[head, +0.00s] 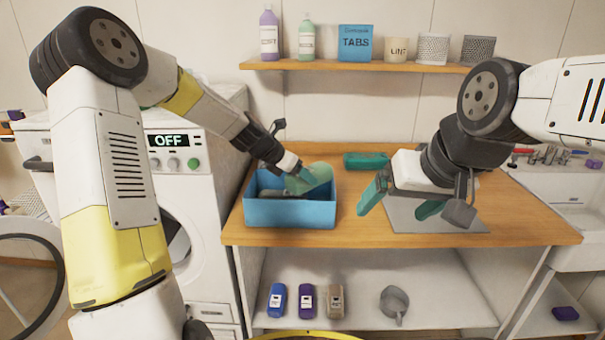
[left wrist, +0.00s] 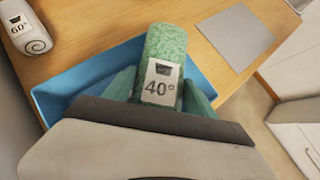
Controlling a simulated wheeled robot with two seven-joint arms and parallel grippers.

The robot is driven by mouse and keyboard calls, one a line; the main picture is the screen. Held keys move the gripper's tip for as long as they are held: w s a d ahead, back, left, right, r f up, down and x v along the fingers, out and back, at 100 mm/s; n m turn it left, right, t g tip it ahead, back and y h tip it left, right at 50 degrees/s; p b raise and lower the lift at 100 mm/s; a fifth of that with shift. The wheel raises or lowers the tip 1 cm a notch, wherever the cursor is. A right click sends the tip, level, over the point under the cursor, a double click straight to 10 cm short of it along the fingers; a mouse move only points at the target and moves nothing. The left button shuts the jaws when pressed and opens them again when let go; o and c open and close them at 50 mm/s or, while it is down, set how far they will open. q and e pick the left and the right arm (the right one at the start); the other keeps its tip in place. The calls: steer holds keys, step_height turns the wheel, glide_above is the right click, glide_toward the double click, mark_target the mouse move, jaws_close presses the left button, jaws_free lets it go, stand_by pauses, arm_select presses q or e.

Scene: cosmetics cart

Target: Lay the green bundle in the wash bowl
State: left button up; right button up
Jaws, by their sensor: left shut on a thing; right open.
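The green bundle (head: 318,174) is a light green roll; in the left wrist view it (left wrist: 165,50) shows a white 40° label. My left gripper (head: 303,182) is shut on it and holds it tilted over the blue wash bowl (head: 290,213). The bundle's lower part is hidden by the fingers, and I cannot tell whether it touches the bowl. The bowl's rim also shows in the left wrist view (left wrist: 60,92). Something dark grey lies in the bowl. My right gripper (head: 402,202) is open and empty above the grey mat (head: 455,222).
A teal roll (head: 366,160) lies at the back of the wooden counter (head: 340,229). A pale roll labelled 60° (left wrist: 24,28) shows in the left wrist view. A washing machine (head: 200,235) stands left, a sink (head: 565,190) right. A shelf (head: 350,66) with bottles and boxes hangs behind.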

arm_select(q)
steer(key=shift+f, duration=0.25)
steer(key=o, duration=1.6)
steer(key=shift+o, duration=0.2)
steer(key=shift+r, duration=0.1)
steer(key=shift+a+r, duration=0.1)
steer(key=shift+r, duration=0.2)
steer(key=v, duration=1.1)
steer(key=s+a+r+m+y, duration=0.2)
steer(key=s+a+m, duration=0.1)
steer(key=s+m, duration=1)
steer(key=s+a+r+m+y, duration=0.2)
steer(key=s+m, duration=1.2)
steer(key=s, duration=0.2)
steer(key=shift+s+a+r, duration=0.25)
steer(key=shift+s+a, duration=0.05)
steer(key=shift+a, duration=0.05)
